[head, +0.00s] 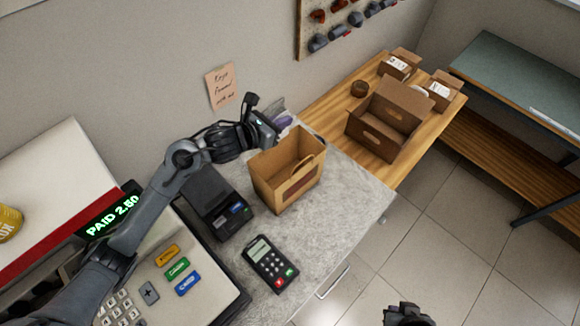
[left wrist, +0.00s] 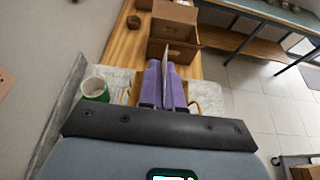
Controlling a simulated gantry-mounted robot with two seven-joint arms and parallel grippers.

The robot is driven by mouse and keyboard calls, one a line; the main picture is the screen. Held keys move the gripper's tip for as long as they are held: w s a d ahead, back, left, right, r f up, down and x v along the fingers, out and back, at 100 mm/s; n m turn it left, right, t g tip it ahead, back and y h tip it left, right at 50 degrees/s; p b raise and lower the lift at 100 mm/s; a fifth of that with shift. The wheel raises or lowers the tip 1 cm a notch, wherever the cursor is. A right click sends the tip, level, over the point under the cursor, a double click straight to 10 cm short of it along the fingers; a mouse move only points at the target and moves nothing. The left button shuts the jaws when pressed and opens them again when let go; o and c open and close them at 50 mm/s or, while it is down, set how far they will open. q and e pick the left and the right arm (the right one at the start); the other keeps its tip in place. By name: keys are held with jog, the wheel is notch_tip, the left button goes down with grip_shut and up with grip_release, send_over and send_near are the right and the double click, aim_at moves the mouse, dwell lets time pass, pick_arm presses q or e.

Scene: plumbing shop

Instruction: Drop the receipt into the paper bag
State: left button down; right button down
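The paper bag (head: 275,182) stands upright and open on the grey counter, with a handle at its rim. My left gripper (head: 284,122) is at the bag's far left rim, beside or above it; its height is hard to tell. In the left wrist view its purple fingers (left wrist: 165,85) are close together on a thin pale sheet, the receipt (left wrist: 167,62), which sticks out past the fingertips. Parts of the bag (left wrist: 207,93) show behind the fingers. My right gripper (head: 408,316) shows only as a dark piece at the bottom edge, away from the counter.
A receipt printer (head: 215,200) and card terminal (head: 270,264) stand near the bag. The register display (head: 112,215) reads PAID 2.50. An open cardboard box (head: 390,115) sits on the wooden table.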

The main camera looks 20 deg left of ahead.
pick_arm(q)
jog(key=shift+s+f+b, duration=0.15)
jog(key=shift+f+b, duration=1.2)
jog(key=shift+f, duration=1.5)
jog(key=c, duration=1.2)
grip_release()
jog(key=shift+c, duration=0.2)
